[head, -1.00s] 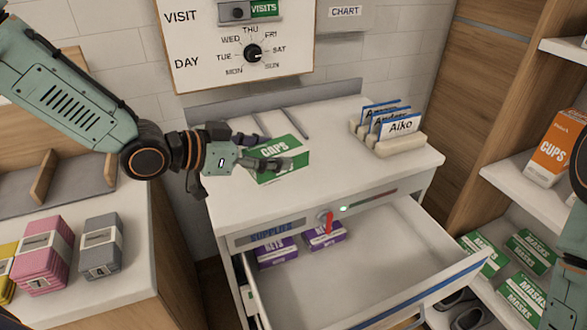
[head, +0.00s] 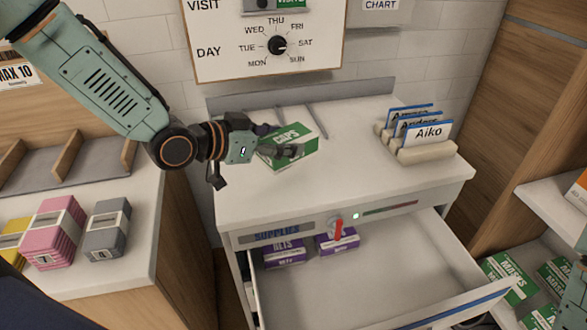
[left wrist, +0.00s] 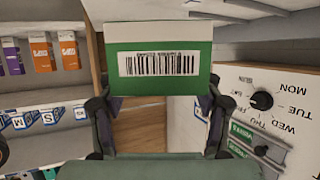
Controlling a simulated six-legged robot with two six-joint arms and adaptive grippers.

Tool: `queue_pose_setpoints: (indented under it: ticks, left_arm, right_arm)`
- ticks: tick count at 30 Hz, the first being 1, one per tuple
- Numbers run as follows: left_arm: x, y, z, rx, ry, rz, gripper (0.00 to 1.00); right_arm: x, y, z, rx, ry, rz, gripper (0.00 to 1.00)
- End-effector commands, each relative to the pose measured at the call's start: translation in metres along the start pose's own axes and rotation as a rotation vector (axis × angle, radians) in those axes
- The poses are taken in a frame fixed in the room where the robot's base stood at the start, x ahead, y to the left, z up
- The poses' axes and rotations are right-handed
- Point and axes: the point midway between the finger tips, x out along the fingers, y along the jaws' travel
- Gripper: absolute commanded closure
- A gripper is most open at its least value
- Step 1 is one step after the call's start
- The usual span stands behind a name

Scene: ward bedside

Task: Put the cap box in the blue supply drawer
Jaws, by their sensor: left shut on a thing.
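The green and white cap box (head: 290,142) is at the top of the white cabinet (head: 350,185), tilted in the picture. I cannot tell whether it touches the surface. My left gripper (head: 275,150) is shut on it from the left. In the left wrist view the cap box (left wrist: 158,62) shows a barcode side between the fingers. The blue supply drawer (head: 400,275), labelled SUPPLIES, is pulled open below, with a blue strip on its front edge. Two purple boxes (head: 284,254) lie at its back left.
Name cards (head: 425,133) stand in a holder on the cabinet's right side. The drawer's middle and right are bare. Pink and grey boxes (head: 107,228) stand on the left counter. Shelves with mask boxes are at right.

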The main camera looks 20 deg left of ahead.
Motion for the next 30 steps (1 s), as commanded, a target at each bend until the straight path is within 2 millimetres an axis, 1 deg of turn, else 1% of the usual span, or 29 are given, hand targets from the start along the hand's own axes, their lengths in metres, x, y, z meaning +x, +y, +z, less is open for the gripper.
queue_pose_setpoints:
  ticks: [1,3,8,12,15,24,28,29,30]
  left_arm:
    - [0.004,0.0,0.012,-0.001,-0.002,0.0,0.67]
    - [0.008,-0.001,0.02,0.0,-0.001,-0.001,0.67]
    - [0.013,-0.001,0.031,0.001,0.0,-0.002,0.67]
    - [0.021,-0.001,0.051,0.0,-0.001,-0.002,0.67]
    - [0.025,-0.002,0.059,0.0,0.0,-0.002,0.67]
    - [0.027,-0.002,0.06,0.001,0.003,-0.004,0.67]
    - [0.028,-0.002,0.063,0.0,0.002,-0.004,0.67]
    - [0.028,-0.002,0.062,0.0,0.002,-0.003,0.32]
    - [0.028,-0.002,0.062,0.0,0.002,-0.003,0.29]
  right_arm:
    - [0.004,0.0,0.0,0.0,-0.001,0.0,0.6]
    - [0.006,0.0,0.0,0.0,-0.001,0.0,0.6]
    - [0.008,0.0,0.0,-0.001,-0.001,0.0,0.6]
    - [0.013,0.0,0.0,-0.001,0.0,0.0,0.6]
    - [0.015,0.0,0.0,-0.001,0.0,0.0,0.6]
    - [0.014,0.0,0.0,0.0,0.0,0.0,0.6]
    - [0.017,0.0,0.0,-0.001,0.0,0.0,0.6]
    - [0.016,0.0,0.0,-0.001,0.0,0.0,0.6]
    - [0.016,0.0,0.0,-0.001,0.0,0.0,0.6]
